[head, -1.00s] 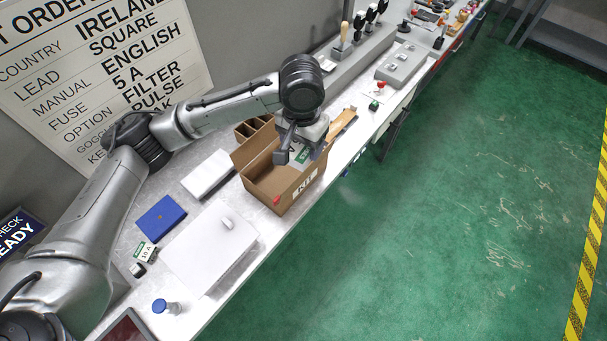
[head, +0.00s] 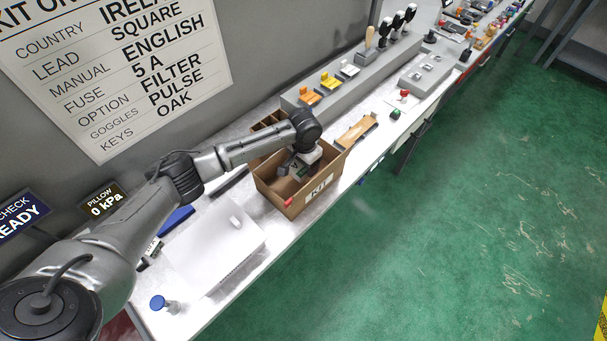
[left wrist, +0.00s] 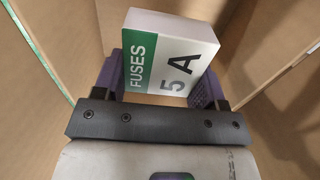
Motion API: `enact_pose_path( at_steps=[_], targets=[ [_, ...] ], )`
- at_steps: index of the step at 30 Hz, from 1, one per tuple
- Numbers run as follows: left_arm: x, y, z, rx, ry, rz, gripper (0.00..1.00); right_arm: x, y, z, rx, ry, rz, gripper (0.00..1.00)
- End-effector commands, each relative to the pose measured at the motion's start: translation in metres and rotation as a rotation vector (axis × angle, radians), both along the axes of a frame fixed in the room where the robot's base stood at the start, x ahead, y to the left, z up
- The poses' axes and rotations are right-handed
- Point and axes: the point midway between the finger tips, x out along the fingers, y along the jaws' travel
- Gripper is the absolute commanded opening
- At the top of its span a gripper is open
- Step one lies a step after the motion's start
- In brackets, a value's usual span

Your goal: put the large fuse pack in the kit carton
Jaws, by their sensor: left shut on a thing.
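The large fuse pack is a white and green box marked FUSES 5 A (left wrist: 170,52). My left gripper (left wrist: 160,80) is shut on it, with a dark finger on each side. The kit carton (head: 304,203) is an open brown box with a KIT label, standing on the bench. In the head view my left gripper (head: 299,167) is lowered into the carton's mouth with the pack (head: 297,172) mostly below the rim. Brown carton walls (left wrist: 60,35) surround the pack in the left wrist view. Whether the pack touches the carton floor is unclear. My right gripper is not in view.
A white box (head: 215,250) lies on the bench left of the carton, with a blue-capped item (head: 159,303) near it. A wooden piece (head: 357,130) lies right of the carton. A grey rack (head: 345,85) with switches and tools runs along the back. The carton's walls stand close around my gripper.

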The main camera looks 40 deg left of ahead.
Motion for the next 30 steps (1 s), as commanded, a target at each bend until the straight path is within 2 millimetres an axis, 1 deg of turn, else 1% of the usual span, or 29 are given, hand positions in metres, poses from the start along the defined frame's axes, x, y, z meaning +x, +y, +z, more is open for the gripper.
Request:
enact_pose_path(
  at_steps=[1,3,8,11,15,17,29,30],
  targets=[
    [0.0,0.0,-0.006,0.0,0.0,0.001,0.38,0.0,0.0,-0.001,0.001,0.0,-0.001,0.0],
    [0.0,0.0,-0.01,0.0,0.0,0.001,0.38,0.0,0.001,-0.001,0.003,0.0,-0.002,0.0],
    [0.0,0.0,-0.017,0.0,0.0,0.002,0.38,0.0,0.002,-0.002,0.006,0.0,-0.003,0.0],
    [0.0,0.0,-0.026,0.0,0.002,0.001,0.38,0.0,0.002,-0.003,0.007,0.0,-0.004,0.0],
    [0.0,-0.001,-0.045,-0.001,0.002,0.001,0.38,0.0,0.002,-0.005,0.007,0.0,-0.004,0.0],
    [0.0,0.0,-0.049,-0.001,0.001,0.001,0.38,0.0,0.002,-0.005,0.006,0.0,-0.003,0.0],
    [0.0,0.0,-0.053,-0.001,0.0,0.001,0.38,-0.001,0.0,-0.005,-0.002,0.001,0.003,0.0],
    [0.0,0.0,-0.054,-0.001,0.0,0.002,0.66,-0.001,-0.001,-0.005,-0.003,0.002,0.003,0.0]
  ],
)
